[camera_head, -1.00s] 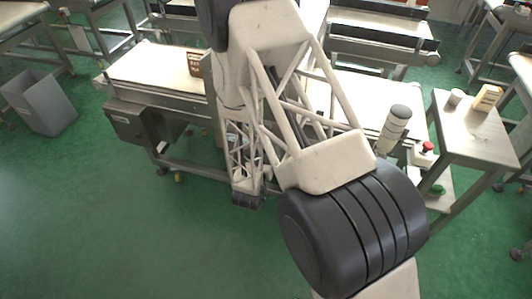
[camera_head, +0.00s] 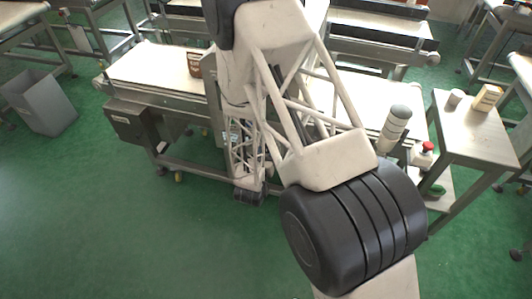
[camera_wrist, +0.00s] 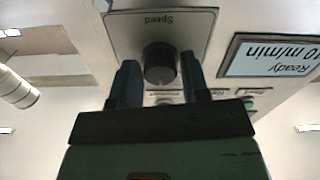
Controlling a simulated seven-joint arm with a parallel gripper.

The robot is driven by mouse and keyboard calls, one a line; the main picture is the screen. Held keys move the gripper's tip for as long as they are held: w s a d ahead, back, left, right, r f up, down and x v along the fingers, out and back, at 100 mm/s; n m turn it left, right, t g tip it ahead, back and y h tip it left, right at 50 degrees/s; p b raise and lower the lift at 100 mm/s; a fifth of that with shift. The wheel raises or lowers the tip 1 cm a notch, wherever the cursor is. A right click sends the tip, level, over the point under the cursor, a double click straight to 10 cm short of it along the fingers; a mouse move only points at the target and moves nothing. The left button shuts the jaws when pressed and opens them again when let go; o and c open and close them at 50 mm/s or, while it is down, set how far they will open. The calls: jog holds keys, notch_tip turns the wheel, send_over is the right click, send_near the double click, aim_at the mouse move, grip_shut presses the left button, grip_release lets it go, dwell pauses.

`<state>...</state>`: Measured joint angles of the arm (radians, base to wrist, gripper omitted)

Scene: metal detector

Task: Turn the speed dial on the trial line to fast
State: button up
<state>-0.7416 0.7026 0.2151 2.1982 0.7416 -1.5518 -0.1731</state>
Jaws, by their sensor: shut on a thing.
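In the wrist view the speed dial (camera_wrist: 160,64) is a dark round knob on a light grey plate marked "Speed" (camera_wrist: 158,20), seen upside down. My gripper (camera_wrist: 160,80) has one dark finger on each side of the dial and is shut on it. The dial's pointer and scale marks are not clear. In the head view my arm hides the gripper and dial. The trial line's belt (camera_head: 150,66) runs behind my arm.
Small buttons, one green (camera_wrist: 248,103), sit below the display near my gripper. In the head view a red stop button (camera_head: 427,147) and a side table (camera_head: 470,125) stand right. A brown container (camera_head: 195,63) stands on the belt. A grey bin (camera_head: 40,103) stands left.

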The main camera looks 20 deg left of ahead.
jog(key=shift+m, duration=0.4)
jog(key=m, duration=0.3)
jog(key=shift+m, duration=0.3)
jog(key=m, duration=0.4)
jog(key=shift+m, duration=0.3)
jog(key=o, duration=0.9)
jog(key=shift+o, duration=0.2)
jog(key=shift+s, duration=0.1)
jog(key=s, duration=0.7)
jog(key=shift+s, duration=0.3)
